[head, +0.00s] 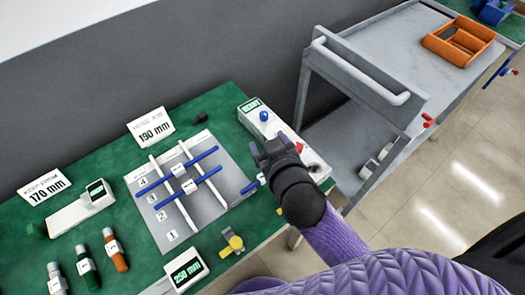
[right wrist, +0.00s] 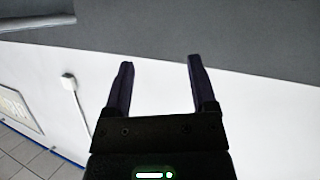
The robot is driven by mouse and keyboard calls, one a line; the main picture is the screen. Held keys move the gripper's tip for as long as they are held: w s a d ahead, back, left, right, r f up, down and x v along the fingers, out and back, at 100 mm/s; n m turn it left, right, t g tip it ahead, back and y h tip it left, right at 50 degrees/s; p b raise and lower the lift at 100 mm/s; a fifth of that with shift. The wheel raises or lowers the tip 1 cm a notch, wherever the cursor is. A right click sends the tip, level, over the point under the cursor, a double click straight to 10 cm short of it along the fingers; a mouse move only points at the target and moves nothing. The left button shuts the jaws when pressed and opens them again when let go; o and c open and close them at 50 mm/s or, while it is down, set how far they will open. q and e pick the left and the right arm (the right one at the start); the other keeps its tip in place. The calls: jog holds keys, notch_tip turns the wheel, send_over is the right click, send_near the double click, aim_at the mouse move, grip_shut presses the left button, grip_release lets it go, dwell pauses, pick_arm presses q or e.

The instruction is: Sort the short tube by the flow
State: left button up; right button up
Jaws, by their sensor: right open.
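Two blue tubes (head: 192,165) lie across two white rails (head: 176,202) on a grey board (head: 215,200) with numbered rows. Each tube has a white label. A small blue piece (head: 250,187) shows at the board's right edge, beside my right gripper; I cannot tell whether it is a tube end. My right gripper (head: 268,150) is above the table's right part, partly in front of a white device with a green display (head: 252,106) and a blue knob. In the right wrist view the gripper (right wrist: 160,66) is open and empty, facing a plain wall. My left gripper is out of view.
Signs read 170 mm (head: 44,187) and 190 mm (head: 151,127). Bottles (head: 115,250), a yellow-handled part (head: 233,242) and a 250 mm display (head: 186,270) stand at the table's front. A grey cart (head: 365,70) with an orange tray (head: 459,42) is at the right.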

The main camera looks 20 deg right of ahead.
jog(key=w+a+r+n+t+y, duration=0.45)
jog(key=a+r+y, duration=0.25)
jog(key=r, duration=0.2)
jog(key=s+a+n+g+y, duration=0.3)
jog(key=a+n+g+y, duration=0.25)
jog(key=n+g, duration=0.2)
jog(key=s+a+n+g+y, duration=0.45)
jog(key=a+n+g, duration=0.2)
jog(key=n, duration=0.25)
jog(key=d+f+n+g+h, duration=0.2)
jog(key=d+f+g+h, duration=0.3)
jog(key=d+f+h, duration=0.45)
jog(key=w+d+f+m+h, duration=0.3)
jog(key=w+d+h, duration=0.1)
jog(key=d+h, duration=0.4)
jog(key=shift+t+y, duration=0.25)
jog(key=shift+t, duration=0.2)
jog(key=f+b, duration=0.1)
jog(key=f, duration=0.2)
jog(key=f+b, duration=0.1)
jog(key=f, duration=0.2)
jog(key=f+b, duration=0.1)
jog(key=f, duration=0.3)
jog(key=shift+s+d+b, duration=0.2)
jog(key=shift+s+b, duration=0.05)
jog(key=shift+b, duration=0.1)
jog(key=shift+r, duration=0.1)
